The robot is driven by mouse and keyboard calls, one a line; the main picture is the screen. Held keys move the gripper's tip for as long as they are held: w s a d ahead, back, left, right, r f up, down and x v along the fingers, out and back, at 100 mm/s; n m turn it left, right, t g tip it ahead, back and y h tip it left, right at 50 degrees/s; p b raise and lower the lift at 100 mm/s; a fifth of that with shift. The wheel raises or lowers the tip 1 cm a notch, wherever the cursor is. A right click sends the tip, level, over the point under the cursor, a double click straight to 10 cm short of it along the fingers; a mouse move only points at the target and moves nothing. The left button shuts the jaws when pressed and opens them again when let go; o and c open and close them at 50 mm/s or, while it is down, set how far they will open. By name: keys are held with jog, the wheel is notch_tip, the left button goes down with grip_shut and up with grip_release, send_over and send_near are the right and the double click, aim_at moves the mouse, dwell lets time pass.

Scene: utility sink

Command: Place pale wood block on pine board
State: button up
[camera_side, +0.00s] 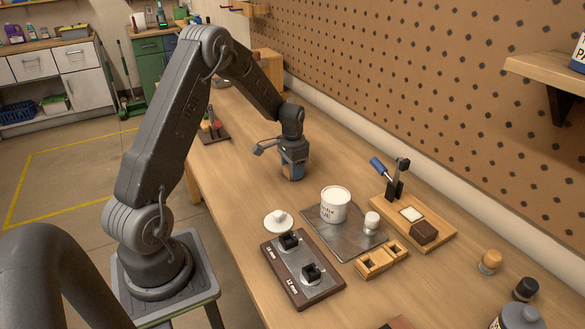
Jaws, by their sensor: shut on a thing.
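My gripper (292,175) points down over the middle of the bench, behind and left of the white tub. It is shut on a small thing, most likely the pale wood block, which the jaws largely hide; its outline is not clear. The pine board (441,238) lies to the right of the tub, well apart from my gripper. On the board are a cream-white square patch (411,214), a dark brown block (424,232) in front of it, and a toggle clamp with a blue handle (379,167) at the back.
A white tub (335,204) and small white bottle (371,222) stand on a grey tray (347,245). A white lid (278,221), a dark fixture plate (302,277) and a slotted wooden holder (381,260) lie nearby. Bottles stand front right. The pegboard wall (400,70) bounds the back.

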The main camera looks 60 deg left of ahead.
jog(key=o, duration=0.9)
notch_tip(320, 180, up, 12)
jog(key=s+d+r+t, duration=0.1)
jog(key=s+d+r, duration=0.3)
jog(key=d, duration=0.3)
jog(key=s+d+r+t, duration=0.1)
jog(key=s+d+r, duration=0.3)
jog(key=d, duration=0.3)
jog(key=s+d+r+t, duration=0.2)
jog(key=s+d+r, duration=0.2)
jog(key=d, duration=0.3)
jog(key=shift+s+d+r+y, duration=0.25)
jog(key=shift+s+r+y, duration=0.05)
jog(key=shift+s, duration=0.35)
jog(key=shift+o, duration=0.5)
jog(key=s+d+f+t, duration=0.1)
jog(key=s+d, duration=0.3)
jog(key=s, duration=0.3)
jog(key=shift+s+d+t, duration=0.2)
jog(key=shift+t, duration=0.1)
